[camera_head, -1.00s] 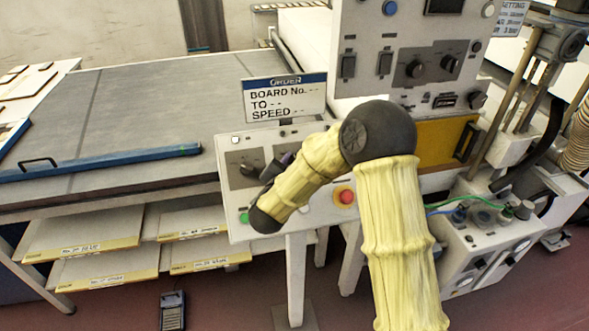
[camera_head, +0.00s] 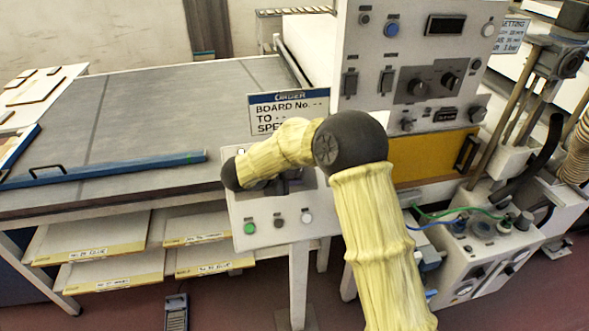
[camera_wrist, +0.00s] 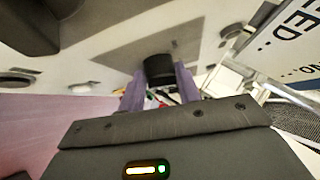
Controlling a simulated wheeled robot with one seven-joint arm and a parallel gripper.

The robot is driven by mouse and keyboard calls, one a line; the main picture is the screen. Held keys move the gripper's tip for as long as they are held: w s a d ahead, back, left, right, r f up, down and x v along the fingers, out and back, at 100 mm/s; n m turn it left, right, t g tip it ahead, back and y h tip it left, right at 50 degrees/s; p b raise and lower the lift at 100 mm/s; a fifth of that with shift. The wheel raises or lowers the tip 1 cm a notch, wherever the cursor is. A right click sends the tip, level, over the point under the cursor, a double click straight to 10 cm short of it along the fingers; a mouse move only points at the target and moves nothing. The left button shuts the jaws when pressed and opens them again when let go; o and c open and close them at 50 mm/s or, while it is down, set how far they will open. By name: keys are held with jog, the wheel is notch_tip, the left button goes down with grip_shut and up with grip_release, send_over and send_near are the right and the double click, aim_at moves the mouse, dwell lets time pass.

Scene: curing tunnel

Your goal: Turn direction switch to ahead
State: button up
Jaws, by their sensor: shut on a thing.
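In the wrist view, a black rotary knob (camera_wrist: 158,68) sits on a darker grey plate of a pale control panel. The two purple fingers of my gripper (camera_wrist: 158,88) are on either side of it and shut on it. No label by the knob is readable, so I cannot tell from lettering that it is the direction switch. In the head view, the low control panel (camera_head: 262,243) stands below the order sign. My yellow-sleeved arm reaches across its upper part and hides most of the knob area and gripper.
The order sign (camera_head: 286,106) stands close behind my arm. A green button (camera_head: 250,228) and a white button (camera_head: 306,217) are on the panel's lower row. A taller panel (camera_head: 410,60) with knobs and switches rises behind. The grey conveyor bed (camera_head: 150,110) lies left.

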jog(key=shift+m+g+p, duration=0.3)
jog(key=shift+m+g, duration=0.1)
jog(key=shift+m, duration=0.1)
jog(key=o, duration=1)
jog(key=shift+c, duration=0.2)
jog(key=b+v, duration=0.3)
jog(key=v, duration=1.4)
jog(key=shift+a, duration=0.15)
